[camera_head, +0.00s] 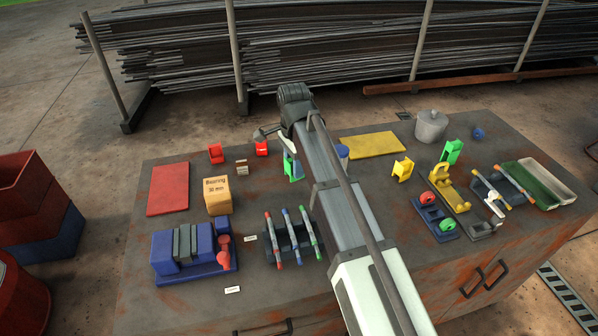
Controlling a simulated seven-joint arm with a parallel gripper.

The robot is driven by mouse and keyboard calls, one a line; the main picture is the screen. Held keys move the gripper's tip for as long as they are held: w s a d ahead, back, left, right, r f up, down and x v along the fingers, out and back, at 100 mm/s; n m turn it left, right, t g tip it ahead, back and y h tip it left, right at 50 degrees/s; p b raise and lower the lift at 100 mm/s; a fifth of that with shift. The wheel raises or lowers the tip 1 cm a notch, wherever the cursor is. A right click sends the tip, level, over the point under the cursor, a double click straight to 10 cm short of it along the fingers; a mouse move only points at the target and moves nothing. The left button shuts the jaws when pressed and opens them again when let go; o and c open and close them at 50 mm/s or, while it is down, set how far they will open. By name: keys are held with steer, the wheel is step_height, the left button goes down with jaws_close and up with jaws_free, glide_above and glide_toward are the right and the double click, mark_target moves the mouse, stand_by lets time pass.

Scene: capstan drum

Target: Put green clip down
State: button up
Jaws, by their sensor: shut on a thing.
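A green clip (293,170) shows just left of my forearm, near the middle of the table, partly hidden by the arm. My gripper (289,150) is mostly hidden behind my own arm; a pale part of it shows just above this clip, and it is shut on the clip. I cannot tell whether the clip touches the tabletop. Another bright green clip (452,151) stands on the right half of the table, apart from my gripper.
Red clips (215,153) and a yellow clip (402,168) stand on the table (180,225). A cardboard box (217,196), blue vise (184,252) and marker rack (287,236) stand left of my arm.

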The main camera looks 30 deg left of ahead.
step_height(320, 180, up, 7)
steer(key=shift+r, duration=0.1)
steer(key=shift+w+r, duration=0.1)
steer(key=shift+w, duration=0.8)
steer(key=w+d+m, duration=0.1)
steer(key=w+d, duration=0.2)
steer(key=w, duration=1.4)
steer(key=m, duration=0.2)
glide_above(372, 144)
step_height(372, 144, down, 4)
steer(key=shift+w+f, duration=0.1)
steer(key=shift+f, duration=5.6)
steer(key=shift+f, duration=0.1)
steer(key=o, duration=1)
